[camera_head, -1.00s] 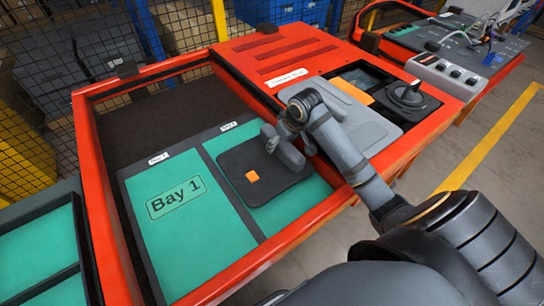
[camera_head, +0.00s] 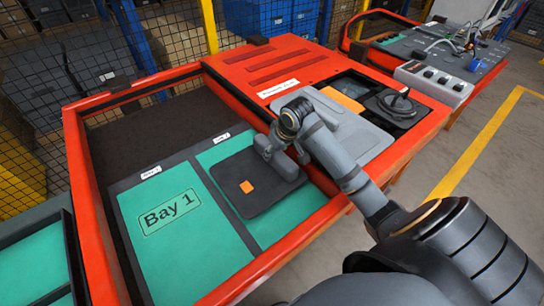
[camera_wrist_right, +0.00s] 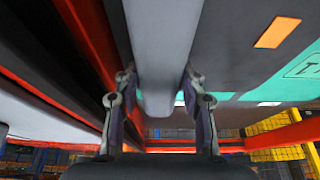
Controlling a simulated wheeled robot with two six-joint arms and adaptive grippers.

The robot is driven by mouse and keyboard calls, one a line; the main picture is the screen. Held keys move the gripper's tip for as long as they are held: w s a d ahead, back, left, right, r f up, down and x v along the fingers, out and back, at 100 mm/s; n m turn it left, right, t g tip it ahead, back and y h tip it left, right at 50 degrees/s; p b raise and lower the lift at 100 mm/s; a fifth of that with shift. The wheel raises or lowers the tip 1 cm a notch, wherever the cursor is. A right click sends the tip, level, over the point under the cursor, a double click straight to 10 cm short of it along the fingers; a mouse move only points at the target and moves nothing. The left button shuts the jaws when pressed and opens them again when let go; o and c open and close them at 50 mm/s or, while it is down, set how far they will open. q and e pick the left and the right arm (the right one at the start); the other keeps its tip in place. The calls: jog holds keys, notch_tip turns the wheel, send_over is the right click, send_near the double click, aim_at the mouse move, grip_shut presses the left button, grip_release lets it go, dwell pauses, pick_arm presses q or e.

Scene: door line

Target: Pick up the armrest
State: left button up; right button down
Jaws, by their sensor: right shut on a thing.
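The armrest is a long grey bar. In the head view the armrest (camera_head: 278,163) is at the right edge of the dark panel with an orange square (camera_head: 228,197). In the wrist view the armrest (camera_wrist_right: 162,45) runs between the two fingers of my right gripper (camera_wrist_right: 160,88), which is shut on it. In the head view my right gripper (camera_head: 298,149) is partly hidden by its own wrist. I cannot tell whether the armrest touches the panel. My left gripper is not in view.
The red-framed table (camera_head: 85,215) holds a green bay marked Bay 1 (camera_head: 160,245). A grey box with knobs (camera_head: 432,82) stands beyond. Mesh fencing is behind.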

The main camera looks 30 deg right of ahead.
notch_tip(320, 180, up, 18)
jog(key=p, duration=0.4)
jog(key=shift+f, duration=0.15)
notch_tip(320, 180, up, 6)
jog(key=p, duration=0.8)
jog(key=shift+f, duration=0.15)
